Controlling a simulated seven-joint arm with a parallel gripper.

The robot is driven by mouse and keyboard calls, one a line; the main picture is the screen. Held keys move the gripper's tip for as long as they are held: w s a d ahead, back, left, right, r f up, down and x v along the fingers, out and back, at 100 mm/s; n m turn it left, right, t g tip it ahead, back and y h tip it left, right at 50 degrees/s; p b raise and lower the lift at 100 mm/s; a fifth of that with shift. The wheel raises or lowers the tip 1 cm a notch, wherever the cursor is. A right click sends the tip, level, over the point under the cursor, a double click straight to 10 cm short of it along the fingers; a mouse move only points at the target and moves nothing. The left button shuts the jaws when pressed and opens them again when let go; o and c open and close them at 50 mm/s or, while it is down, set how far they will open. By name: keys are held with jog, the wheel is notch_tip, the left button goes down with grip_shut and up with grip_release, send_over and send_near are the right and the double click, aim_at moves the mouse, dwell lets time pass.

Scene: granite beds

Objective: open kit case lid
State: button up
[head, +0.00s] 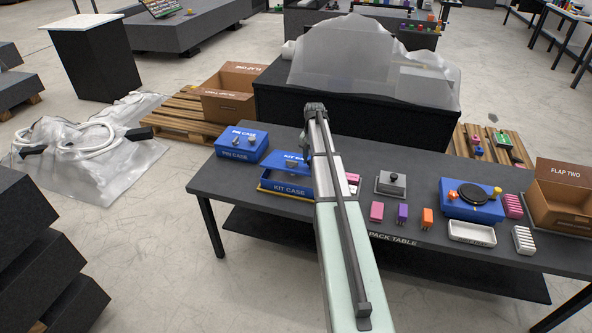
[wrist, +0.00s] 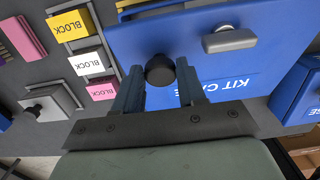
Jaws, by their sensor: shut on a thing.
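My arm covers the right part of the case. In the wrist view the lid (wrist: 185,30) fills the upper middle, with a grey handle (wrist: 230,41) and a dark round knob (wrist: 160,72). My gripper (wrist: 159,68) has its two fingers on either side of the knob and is shut on it. In the head view the fingers are mostly hidden by the arm.
The blue pin case (head: 242,143) stands left of the kit case on the dark pack table (head: 222,180). Right of my arm are a grey lidded box (head: 391,184), small blocks (head: 402,213), a blue fixture (head: 470,207) and an open cardboard box (head: 560,200).

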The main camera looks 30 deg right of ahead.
jog(key=shift+w+d+r, duration=0.3)
jog(key=shift+w+r, duration=0.05)
jog(key=shift+r, duration=0.2)
jog(key=shift+w+d+r, duration=0.75)
jog(key=shift+w+r, duration=0.05)
jog(key=shift+r, duration=0.25)
jog(key=shift+d+g+y, duration=0.1)
jog(key=shift+g+y, duration=0.2)
jog(key=shift+w+d+r, duration=0.8)
jog(key=shift+w, duration=0.05)
jog(key=shift+w+d, duration=0.1)
